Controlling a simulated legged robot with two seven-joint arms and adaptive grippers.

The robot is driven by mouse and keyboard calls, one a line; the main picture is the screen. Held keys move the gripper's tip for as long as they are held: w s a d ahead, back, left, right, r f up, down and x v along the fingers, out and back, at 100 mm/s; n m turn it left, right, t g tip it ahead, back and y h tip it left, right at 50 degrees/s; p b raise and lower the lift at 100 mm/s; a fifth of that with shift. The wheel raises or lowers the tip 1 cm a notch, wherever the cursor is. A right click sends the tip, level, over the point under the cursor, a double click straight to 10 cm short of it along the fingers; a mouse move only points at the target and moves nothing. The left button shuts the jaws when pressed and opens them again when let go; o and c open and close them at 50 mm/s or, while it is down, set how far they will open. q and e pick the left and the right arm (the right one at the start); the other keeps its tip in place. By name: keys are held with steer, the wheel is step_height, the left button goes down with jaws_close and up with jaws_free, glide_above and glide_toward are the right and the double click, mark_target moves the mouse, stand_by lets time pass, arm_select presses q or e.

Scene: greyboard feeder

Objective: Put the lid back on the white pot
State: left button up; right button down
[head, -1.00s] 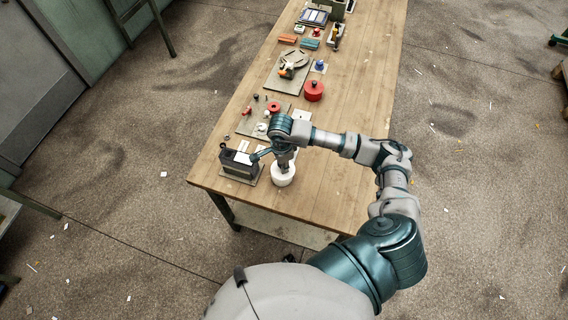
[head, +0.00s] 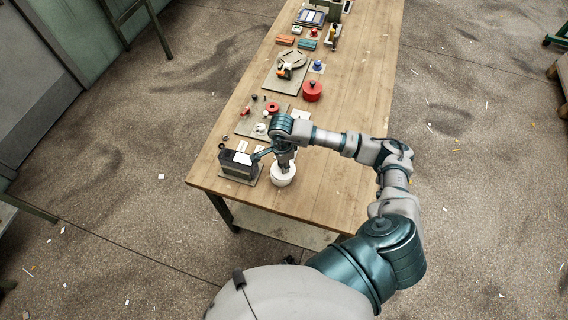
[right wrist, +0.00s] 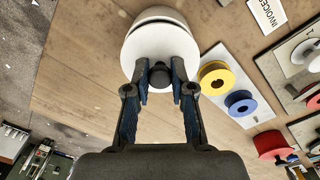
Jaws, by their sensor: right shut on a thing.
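The white pot (head: 283,180) stands near the front edge of the wooden table, beneath my right gripper (head: 284,162). In the right wrist view, my right gripper (right wrist: 160,80) is shut on the dark knob of the white lid (right wrist: 146,43). The lid is over the pot (right wrist: 158,14), with a thin dark line between them. I cannot tell whether the lid is fully seated or slightly raised. My left gripper is not in view.
A dark box-shaped device (head: 238,165) stands close to the left of the pot. A red pot (head: 312,91) and several small parts on boards lie farther back. A yellow spool (right wrist: 216,77) and a blue spool (right wrist: 240,103) show beside the lid. The table right of my arm is clear.

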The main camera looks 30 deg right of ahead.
steer(key=shift+a, duration=0.2)
steer(key=shift+d, duration=0.45)
steer(key=shift+a, duration=0.45)
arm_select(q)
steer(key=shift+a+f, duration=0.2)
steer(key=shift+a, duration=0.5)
arm_select(e)
steer(key=shift+a+r, duration=0.1)
steer(key=shift+a, duration=0.2)
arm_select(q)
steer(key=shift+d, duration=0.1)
arm_select(e)
steer(key=shift+d, duration=0.15)
steer(key=c, duration=0.9)
jaws_free()
steer(key=shift+d, duration=0.15)
steer(key=o, duration=0.5)
steer(key=shift+a, duration=0.2)
steer(key=shift+c, duration=0.2)
